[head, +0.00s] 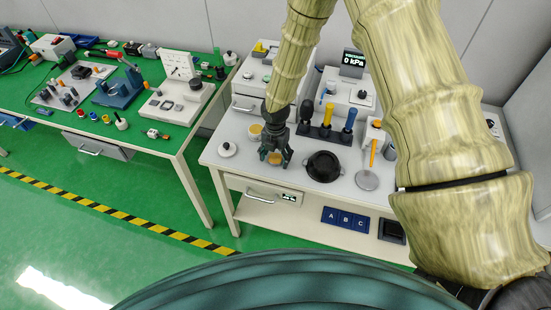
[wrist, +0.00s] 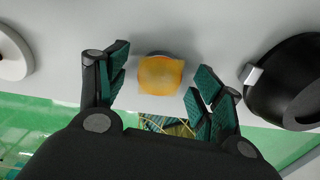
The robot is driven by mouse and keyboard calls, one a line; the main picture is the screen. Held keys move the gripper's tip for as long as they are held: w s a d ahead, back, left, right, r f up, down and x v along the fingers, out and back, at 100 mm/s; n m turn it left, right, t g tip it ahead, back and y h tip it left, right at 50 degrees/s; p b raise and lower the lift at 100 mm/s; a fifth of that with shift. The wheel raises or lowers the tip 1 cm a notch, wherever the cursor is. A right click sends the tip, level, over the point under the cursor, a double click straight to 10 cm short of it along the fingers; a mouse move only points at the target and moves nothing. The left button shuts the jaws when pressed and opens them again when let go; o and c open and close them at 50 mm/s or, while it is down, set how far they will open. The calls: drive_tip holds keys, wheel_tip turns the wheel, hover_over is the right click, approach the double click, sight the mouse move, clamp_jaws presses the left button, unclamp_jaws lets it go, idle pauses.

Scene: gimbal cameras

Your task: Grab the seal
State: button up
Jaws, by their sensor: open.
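An amber, rounded piece that looks like the seal (wrist: 160,76) lies near the front edge of the white bench, with a grey rim showing behind it. My gripper (wrist: 155,88) is open above the bench, with its fingers on either side of the amber piece and a gap to each. In the head view my gripper (head: 275,155) points down, and the amber piece (head: 275,160) shows partly between the fingers. I cannot tell whether the fingertips are level with it.
A black round pot (head: 323,166) stands close to the right of my gripper. A white knobbed disc (head: 228,149) lies to the left. A tan round piece (head: 255,131) is behind, near a rack of handled tools (head: 327,131). The bench's front edge is close.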

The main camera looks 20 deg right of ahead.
drive_tip(key=shift+c, duration=0.2)
drive_tip(key=c, duration=1.2)
drive_tip(key=shift+c, duration=0.2)
drive_tip(key=shift+r, duration=0.2)
